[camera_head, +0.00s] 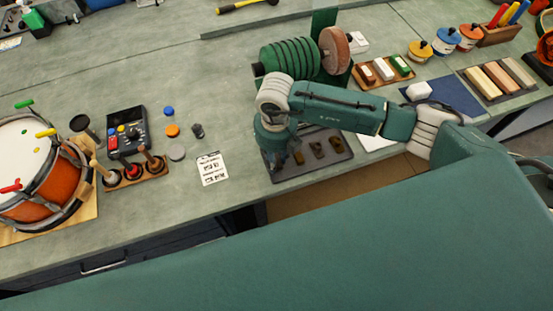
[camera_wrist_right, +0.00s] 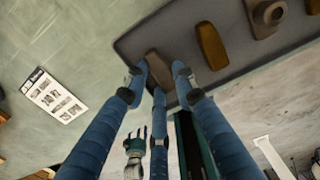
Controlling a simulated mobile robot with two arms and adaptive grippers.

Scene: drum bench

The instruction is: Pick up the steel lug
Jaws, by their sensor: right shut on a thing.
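The steel lug (camera_wrist_right: 157,66) is a grey-brown block at the left end of a dark tray (camera_wrist_right: 130,45). In the right wrist view it lies between the fingertips of my right gripper (camera_wrist_right: 160,82), which is shut on it. In the head view my right gripper (camera_head: 283,160) reaches down over the left part of the tray (camera_head: 342,158) and hides most of this lug. The lug appears to be at tray level; I cannot tell whether it touches the tray. What seems to be my left gripper (camera_wrist_right: 135,150) shows small and distant in the right wrist view, its jaws unclear.
A brass-coloured lug (camera_wrist_right: 211,45) and a darker brown part (camera_wrist_right: 267,14) sit farther right on the tray. A printed card (camera_head: 211,169) lies to the left. A green ribbed roller (camera_head: 290,57) stands behind my arm.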

